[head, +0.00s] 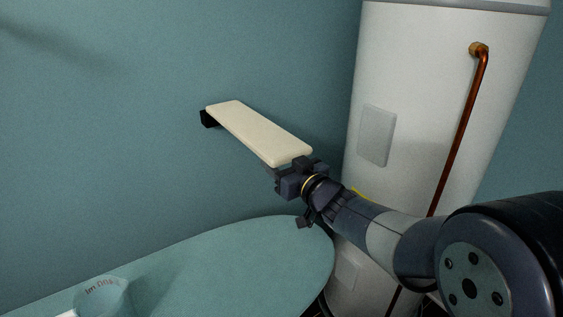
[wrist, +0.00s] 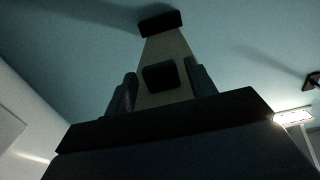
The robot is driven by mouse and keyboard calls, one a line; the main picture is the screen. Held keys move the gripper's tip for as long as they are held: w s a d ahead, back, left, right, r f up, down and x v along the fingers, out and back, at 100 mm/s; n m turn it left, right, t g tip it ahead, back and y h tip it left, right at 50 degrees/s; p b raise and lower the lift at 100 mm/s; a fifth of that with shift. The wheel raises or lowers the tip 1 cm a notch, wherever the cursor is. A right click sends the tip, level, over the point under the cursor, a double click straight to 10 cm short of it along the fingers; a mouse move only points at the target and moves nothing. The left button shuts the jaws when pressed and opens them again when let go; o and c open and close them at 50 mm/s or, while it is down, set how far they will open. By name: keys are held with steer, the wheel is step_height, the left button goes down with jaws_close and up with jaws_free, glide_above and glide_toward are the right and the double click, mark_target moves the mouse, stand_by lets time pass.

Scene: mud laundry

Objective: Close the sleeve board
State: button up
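The sleeve board (head: 258,132) is a long cream padded board. It sticks out from the teal wall at a dark bracket (head: 208,119). My gripper (head: 284,170) is at the board's near right end, just below it. In the wrist view the board's underside (wrist: 167,48) runs away to the dark bracket (wrist: 160,23). A small dark block (wrist: 159,77) shows on the underside, between the two spread fingers of my gripper (wrist: 160,88). The fingers look apart, with gaps on both sides of the block. Whether anything touches the board is hard to tell.
A white cylindrical tank (head: 400,90) with a copper pipe (head: 462,120) stands right of the board. A teal rounded tabletop (head: 230,270) lies below, with a pale teal cup (head: 103,297) at its front left. The wall left of the board is clear.

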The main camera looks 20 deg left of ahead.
jaws_close()
stand_by(0.3)
steer(key=shift+r, duration=0.1)
